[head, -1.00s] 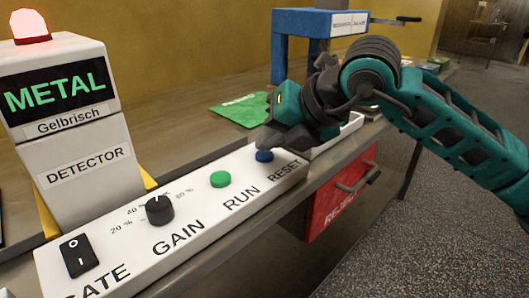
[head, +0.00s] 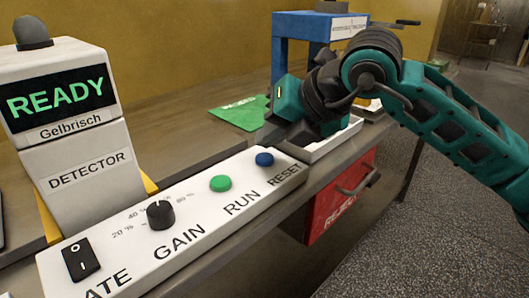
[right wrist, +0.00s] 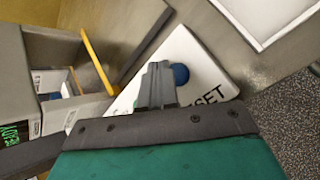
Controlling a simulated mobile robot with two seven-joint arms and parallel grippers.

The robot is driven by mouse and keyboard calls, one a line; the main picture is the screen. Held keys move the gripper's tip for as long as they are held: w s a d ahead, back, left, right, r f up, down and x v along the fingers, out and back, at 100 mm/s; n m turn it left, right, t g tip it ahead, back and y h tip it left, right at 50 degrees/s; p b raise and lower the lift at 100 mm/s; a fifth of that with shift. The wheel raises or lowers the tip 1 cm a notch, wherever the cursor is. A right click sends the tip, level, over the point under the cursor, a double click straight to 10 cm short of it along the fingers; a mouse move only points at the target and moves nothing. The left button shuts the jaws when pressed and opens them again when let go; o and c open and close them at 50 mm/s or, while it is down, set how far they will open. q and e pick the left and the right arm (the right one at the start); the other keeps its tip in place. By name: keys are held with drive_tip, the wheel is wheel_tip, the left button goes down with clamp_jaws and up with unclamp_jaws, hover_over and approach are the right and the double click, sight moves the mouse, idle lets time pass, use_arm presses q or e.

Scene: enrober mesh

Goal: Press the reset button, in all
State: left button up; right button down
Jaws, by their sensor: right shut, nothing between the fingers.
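The blue reset button (head: 264,159) sits at the right end of the white control panel (head: 205,232), above the word RESET. It also shows in the right wrist view (right wrist: 180,74), just beyond the fingertips. My right gripper (head: 268,135) is shut and empty, a little behind and above the button in the head view; the button is uncovered there. The right gripper also shows in the right wrist view (right wrist: 158,72). The detector display (head: 60,95) reads READY in green, and the lamp (head: 31,32) on top is dark. My left gripper is not in view.
The panel also carries a green RUN button (head: 220,183), a black GAIN knob (head: 161,215) and a rocker switch (head: 81,260). A red REJECT drawer (head: 333,208) hangs below the bench. A green cloth (head: 240,112) and a blue stand (head: 283,50) are behind.

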sight(270, 158)
drive_tip(key=shift+r+p, duration=0.35)
drive_tip(key=shift+r, duration=0.2)
drive_tip(key=shift+r+p, duration=1.05)
drive_tip(key=shift+r, duration=0.95)
drive_tip(key=shift+f, duration=0.1)
